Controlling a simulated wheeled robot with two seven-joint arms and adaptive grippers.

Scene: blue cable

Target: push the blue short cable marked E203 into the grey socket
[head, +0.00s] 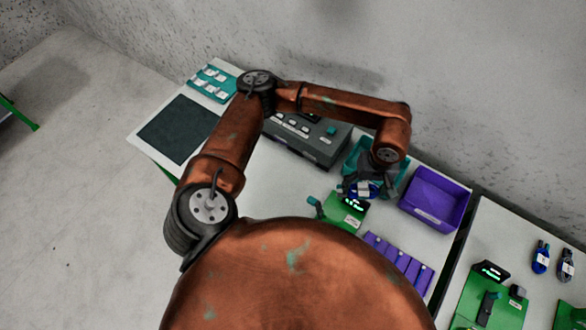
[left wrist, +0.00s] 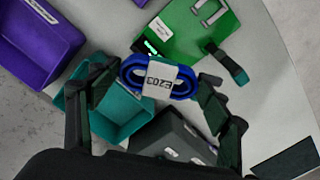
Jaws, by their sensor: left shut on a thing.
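The blue cable (left wrist: 132,80) is a short coil with a white label reading E203, upside down in the left wrist view. My left gripper (left wrist: 158,92) is shut on it, with a dark finger on each side. In the head view the blue cable (head: 374,191) shows small under my left gripper (head: 362,184), above the far edge of a green board (head: 343,213). The green board (left wrist: 185,45) carries a pale grey frame-like part (left wrist: 212,12) and a dark plug-like piece at its edge. I cannot tell which part is the grey socket. My right gripper is not in view.
A teal bin (left wrist: 113,127) and a purple bin (head: 433,199) stand beside the gripper. A grey device box (head: 313,146) is to the left. Another table at right holds green boards and more cables. My arm hides much of the table.

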